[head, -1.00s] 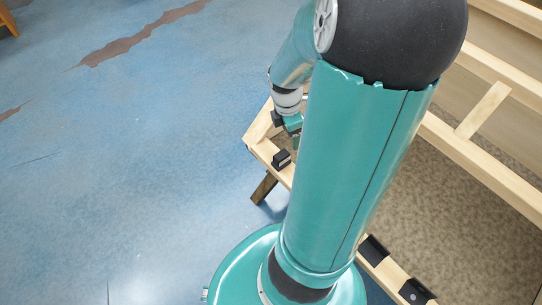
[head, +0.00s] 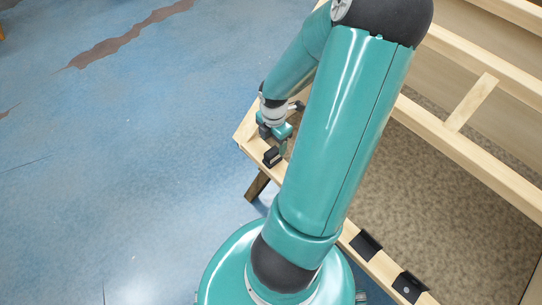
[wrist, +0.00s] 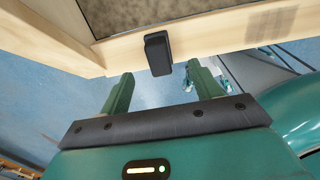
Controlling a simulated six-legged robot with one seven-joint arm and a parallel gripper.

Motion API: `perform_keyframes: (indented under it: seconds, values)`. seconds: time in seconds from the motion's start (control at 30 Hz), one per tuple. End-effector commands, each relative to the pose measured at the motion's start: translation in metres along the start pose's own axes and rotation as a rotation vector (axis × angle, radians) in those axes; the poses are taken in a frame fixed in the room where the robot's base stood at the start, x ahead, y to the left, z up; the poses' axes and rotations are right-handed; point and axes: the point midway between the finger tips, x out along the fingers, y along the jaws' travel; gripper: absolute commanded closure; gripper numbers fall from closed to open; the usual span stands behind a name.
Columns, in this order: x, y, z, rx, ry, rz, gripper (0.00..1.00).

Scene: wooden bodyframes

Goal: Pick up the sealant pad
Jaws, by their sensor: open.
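A small black block, which looks like the sealant pad (head: 272,157), sits on the wooden beam near the left corner of the frame. In the wrist view the black pad (wrist: 158,53) stands on the beam's edge, just beyond the fingertips and roughly centred between them. My gripper (wrist: 160,82) is open and empty, its two green fingers either side of the gap. In the head view my gripper (head: 283,146) is close beside the pad; whether it touches the pad is not clear there.
Two more black blocks lie on the beam nearer my base: one (head: 366,246) and another (head: 410,287). The wooden frame (head: 470,140) with a brown speckled panel fills the right. Open blue floor (head: 130,190) lies to the left.

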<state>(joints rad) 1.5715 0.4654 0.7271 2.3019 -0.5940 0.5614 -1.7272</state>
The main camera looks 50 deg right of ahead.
Motion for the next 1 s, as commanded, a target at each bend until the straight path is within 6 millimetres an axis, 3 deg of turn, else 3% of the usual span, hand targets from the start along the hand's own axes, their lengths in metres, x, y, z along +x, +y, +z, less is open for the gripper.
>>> perform_keyframes:
  seconds: [0.1,0.37,0.63,0.93,1.0]
  values:
    - [0.021,0.001,-0.001,-0.003,0.003,-0.001,0.36]
    - [0.041,0.002,-0.002,-0.003,0.002,-0.002,0.36]
    - [0.079,0.004,-0.005,-0.005,0.002,-0.001,0.36]
    - [0.085,0.004,-0.004,-0.003,0.0,0.001,0.36]
    - [0.085,0.004,-0.004,-0.003,0.0,0.001,0.5]
